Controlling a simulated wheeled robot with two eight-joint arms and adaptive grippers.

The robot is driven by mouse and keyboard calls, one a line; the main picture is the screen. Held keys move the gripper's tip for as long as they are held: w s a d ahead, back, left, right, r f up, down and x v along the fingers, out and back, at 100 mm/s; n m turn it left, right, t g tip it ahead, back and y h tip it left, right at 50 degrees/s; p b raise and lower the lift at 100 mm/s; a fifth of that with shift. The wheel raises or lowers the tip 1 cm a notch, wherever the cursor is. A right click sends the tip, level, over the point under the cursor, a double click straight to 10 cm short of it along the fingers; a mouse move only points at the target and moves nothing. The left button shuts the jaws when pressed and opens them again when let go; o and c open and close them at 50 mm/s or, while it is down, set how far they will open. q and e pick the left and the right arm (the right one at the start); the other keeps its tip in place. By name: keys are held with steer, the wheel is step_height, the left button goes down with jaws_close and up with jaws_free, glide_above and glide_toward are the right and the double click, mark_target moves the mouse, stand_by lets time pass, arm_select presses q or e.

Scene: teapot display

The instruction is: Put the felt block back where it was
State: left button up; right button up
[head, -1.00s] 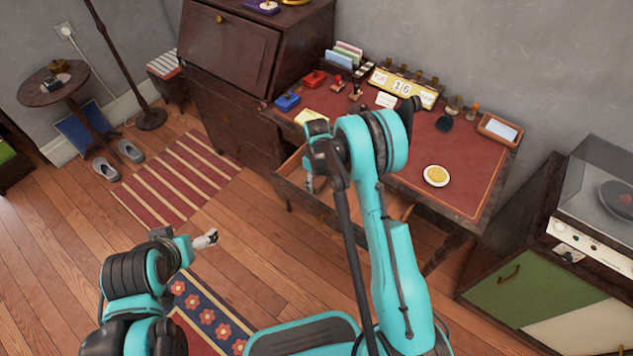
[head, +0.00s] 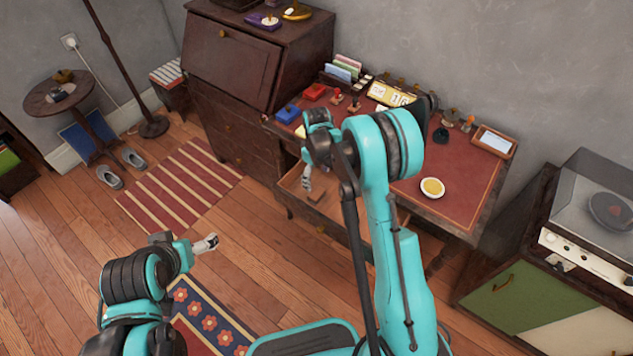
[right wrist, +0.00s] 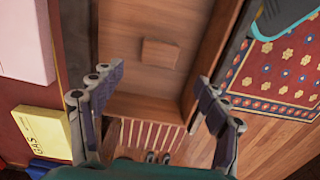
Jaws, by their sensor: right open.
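A small brown block (right wrist: 160,53), which may be the felt block, lies in the open desk drawer (right wrist: 195,45). In the head view the block (head: 317,197) shows just right of my right gripper (head: 308,182). In the right wrist view my right gripper (right wrist: 158,100) is open and empty, its fingers apart over the drawer, with the block between and beyond them. My left gripper (head: 207,244) is over the floor at the left, far from the desk; its fingers are too small to read.
The red-topped desk (head: 455,205) holds a yellow round dish (head: 432,188), a calendar (head: 391,94), a tray (head: 493,141) and stamps. A yellow packet (right wrist: 42,132) lies left of the drawer. A record player (head: 600,215) stands at the right.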

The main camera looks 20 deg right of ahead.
steer(key=s+r+m+t, duration=0.2)
steer(key=s+r, duration=0.4)
steer(key=r, duration=0.4)
steer(key=s+r+m+t, duration=0.15)
steer(key=s+r, duration=0.35)
steer(key=r, duration=0.5)
steer(key=s+r+m+t, duration=0.2)
steer(key=s+m+t, duration=0.1)
steer(key=s, duration=1.1)
steer(key=shift+s+r+m+t, duration=0.2)
steer(key=shift+s+m+t, duration=0.2)
steer(key=shift+m, duration=0.15)
steer(key=shift+d, duration=0.1)
